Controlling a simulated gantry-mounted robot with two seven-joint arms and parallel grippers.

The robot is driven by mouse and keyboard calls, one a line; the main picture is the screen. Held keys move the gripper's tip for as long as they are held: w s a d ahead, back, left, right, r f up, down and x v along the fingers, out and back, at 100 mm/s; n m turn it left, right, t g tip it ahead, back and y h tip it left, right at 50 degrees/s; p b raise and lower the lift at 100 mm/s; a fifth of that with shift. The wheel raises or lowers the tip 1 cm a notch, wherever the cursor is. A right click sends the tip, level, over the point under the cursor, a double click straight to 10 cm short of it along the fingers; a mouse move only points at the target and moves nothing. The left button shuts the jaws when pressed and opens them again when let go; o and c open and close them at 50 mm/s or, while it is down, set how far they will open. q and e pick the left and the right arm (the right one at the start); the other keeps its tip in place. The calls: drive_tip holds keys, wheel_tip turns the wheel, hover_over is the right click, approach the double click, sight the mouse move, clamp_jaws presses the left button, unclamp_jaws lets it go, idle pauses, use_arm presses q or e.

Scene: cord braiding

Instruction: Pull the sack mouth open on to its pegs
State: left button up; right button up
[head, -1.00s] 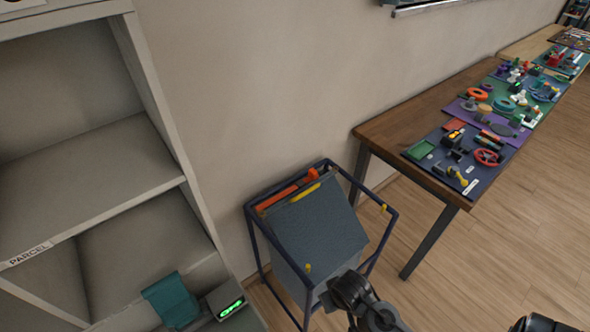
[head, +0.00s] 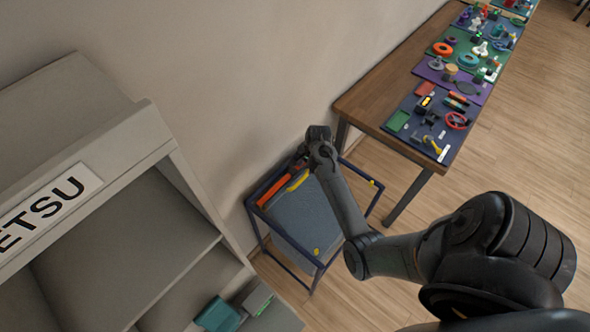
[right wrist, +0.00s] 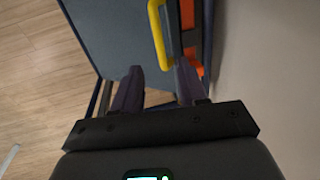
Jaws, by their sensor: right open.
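The sack (head: 304,214) is a grey-blue cloth shape inside a dark blue frame (head: 284,236) by the wall. Yellow pegs show on the frame, one at the near corner (head: 316,251) and one at the right corner (head: 373,183). A yellow bar (head: 298,181) and an orange bar (head: 277,188) lie along the sack's back left edge. My right gripper (head: 303,153) is over the frame's back corner, its fingertips partly hidden in the head view. In the right wrist view the right gripper (right wrist: 158,73) is open and empty, with the yellow bar (right wrist: 159,35) just beyond its fingertips.
A shelf unit (head: 120,250) stands left of the frame, with a teal item (head: 217,315) and a small device low down. A wooden table (head: 372,98) with mats of coloured parts stands behind right. The floor (head: 500,130) at right is clear.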

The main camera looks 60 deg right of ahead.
sight(302, 179)
drive_tip(key=f, duration=0.2)
drive_tip(key=w+f+b, duration=0.1)
drive_tip(key=f, duration=0.5)
drive_tip(key=shift+w+d+f+b, duration=0.1)
drive_tip(key=shift+w+f+b, duration=0.1)
drive_tip(key=shift+f+b, duration=0.1)
drive_tip(key=shift+w+f, duration=0.15)
drive_tip(key=shift+f, duration=0.55)
drive_tip(key=shift+c, duration=0.3)
clamp_jaws()
